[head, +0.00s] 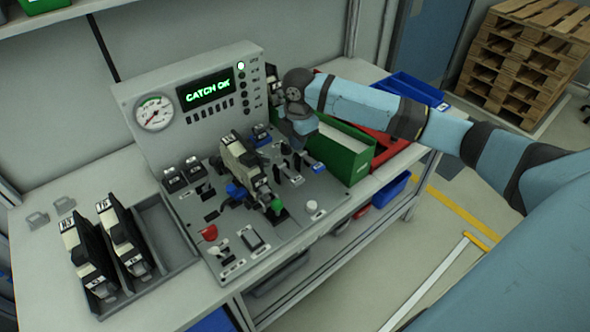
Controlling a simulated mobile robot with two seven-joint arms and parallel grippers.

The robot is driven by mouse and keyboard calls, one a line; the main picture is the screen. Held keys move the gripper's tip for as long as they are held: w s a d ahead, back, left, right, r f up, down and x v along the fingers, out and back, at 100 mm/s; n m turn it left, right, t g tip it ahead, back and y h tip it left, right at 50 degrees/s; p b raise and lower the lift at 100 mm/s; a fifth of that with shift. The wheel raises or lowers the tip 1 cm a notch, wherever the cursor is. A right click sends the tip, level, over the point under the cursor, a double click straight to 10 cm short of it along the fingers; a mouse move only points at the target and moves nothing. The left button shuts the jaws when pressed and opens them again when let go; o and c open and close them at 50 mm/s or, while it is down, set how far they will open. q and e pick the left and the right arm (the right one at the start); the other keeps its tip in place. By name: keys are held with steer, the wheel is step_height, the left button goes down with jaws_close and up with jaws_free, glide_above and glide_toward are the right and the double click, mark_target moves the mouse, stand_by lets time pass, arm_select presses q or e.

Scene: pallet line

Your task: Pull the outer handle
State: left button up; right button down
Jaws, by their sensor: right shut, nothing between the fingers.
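A sloped grey control panel (215,263) stands on the bench with several small switches, levers and knobs. I cannot tell which part is the outer handle. A beige and black device (241,158) sits in the middle of the panel, with a blue part (236,190) at its left and a green-topped knob (279,208) near its front end. My right gripper (298,143) points down over the panel's right side, shut and empty, near small black and blue levers (313,163). Its fingertips are small, and contact with any lever cannot be told. My left gripper is not in view.
The upright back panel has a gauge (154,113) and a green "CATCH OK" display (206,90). A grey tray (165,228) with two similar devices (125,240) lies left. A green bin (345,155) and red bin (390,148) stand close right of my gripper. Pallets (527,60) are stacked behind.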

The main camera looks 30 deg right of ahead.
mark_target(298, 179)
steer(key=shift+w+d+r, duration=0.2)
steer(key=shift+d+r, duration=0.1)
steer(key=shift+r, duration=0.15)
steer(key=shift+a, duration=0.1)
step_height(298, 179, down, 13)
steer(key=shift+r+p, duration=0.2)
steer(key=shift+p, duration=0.9)
steer(key=shift+f, duration=0.7)
